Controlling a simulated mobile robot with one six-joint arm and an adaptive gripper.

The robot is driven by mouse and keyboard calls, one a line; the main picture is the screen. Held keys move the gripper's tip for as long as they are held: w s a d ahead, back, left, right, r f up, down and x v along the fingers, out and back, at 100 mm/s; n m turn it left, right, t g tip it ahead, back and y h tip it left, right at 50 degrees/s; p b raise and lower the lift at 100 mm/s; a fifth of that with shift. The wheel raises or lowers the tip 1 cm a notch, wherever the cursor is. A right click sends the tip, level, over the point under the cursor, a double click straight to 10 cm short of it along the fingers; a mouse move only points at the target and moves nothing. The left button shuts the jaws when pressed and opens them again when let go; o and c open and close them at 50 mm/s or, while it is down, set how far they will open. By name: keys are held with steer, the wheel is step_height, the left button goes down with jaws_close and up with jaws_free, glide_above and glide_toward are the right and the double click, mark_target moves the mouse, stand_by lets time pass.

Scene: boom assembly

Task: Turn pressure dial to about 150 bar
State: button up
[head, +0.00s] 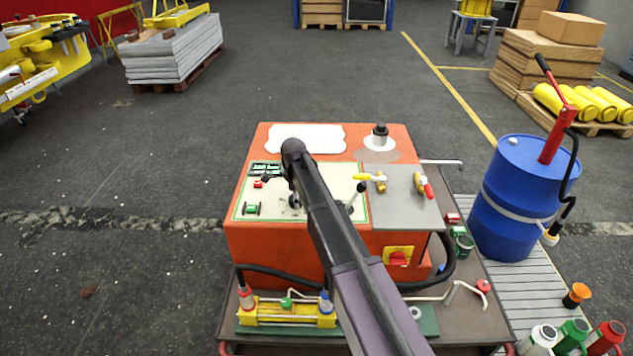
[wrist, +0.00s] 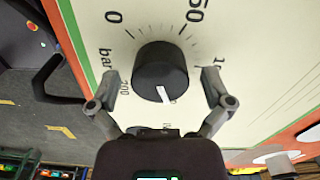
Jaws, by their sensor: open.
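The pressure dial (wrist: 160,68) is a round black knob with a white pointer mark, on a cream panel (wrist: 260,60) with a printed scale. In the wrist view, 0, 50 and 200 are readable and the label on the right is partly covered. The pointer aims down, slightly right, toward a label mostly hidden by my gripper. My gripper (wrist: 160,74) is open, one finger on each side of the knob; contact is unclear. In the head view, my gripper (head: 293,199) is over the panel of the orange machine (head: 270,245), and my arm hides the dial.
Right of the panel, a grey plate (head: 405,210) carries two small levers. A black knob (head: 380,131) stands at the machine's back right. A blue drum (head: 520,200) with a red-handled pump stands to the right. The floor left of the machine is clear.

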steer(key=n, duration=0.4)
steer(key=shift+n, duration=0.4)
steer(key=n, duration=1.9)
steer(key=shift+n, duration=0.3)
steer(key=n, duration=1.5)
steer(key=shift+r, duration=0.3)
step_height(320, 180, up, 13)
steer(key=p, duration=1.4)
steer(key=s+d+m, duration=0.5)
steer(key=s+d, duration=0.1)
steer(key=d, duration=0.2)
steer(key=shift+m, duration=0.4)
